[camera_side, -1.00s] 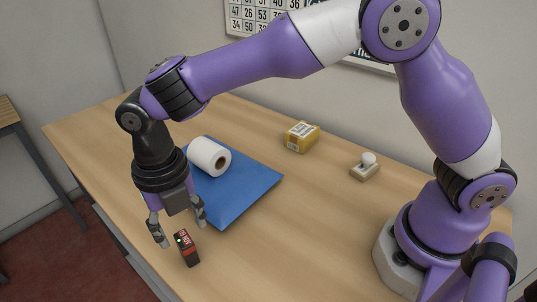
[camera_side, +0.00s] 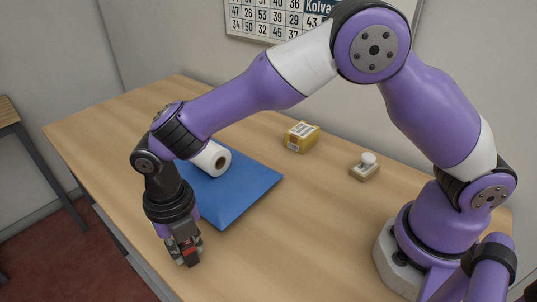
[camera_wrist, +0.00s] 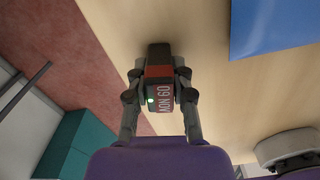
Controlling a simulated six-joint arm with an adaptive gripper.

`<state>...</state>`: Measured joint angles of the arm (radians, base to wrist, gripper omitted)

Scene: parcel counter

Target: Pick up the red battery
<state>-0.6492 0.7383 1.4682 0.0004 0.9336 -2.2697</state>
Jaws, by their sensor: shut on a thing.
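The red battery (camera_wrist: 158,72) is black and red with white lettering and a small green light. In the wrist view it lies between the two fingers of my gripper (camera_wrist: 160,84), with one finger against each side. In the side view my gripper (camera_side: 184,248) points down near the table's front edge and is shut on the battery (camera_side: 189,252), whose middle is partly hidden by the fingers. The battery stands at the tabletop; I cannot tell whether its lower end touches the wood.
A blue mat (camera_side: 245,190) with a white paper roll (camera_side: 213,160) lies behind my gripper. A yellow box (camera_side: 301,137) and a small pale device with a white knob (camera_side: 366,166) stand further right. The wood table (camera_side: 285,235) is clear at the front right.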

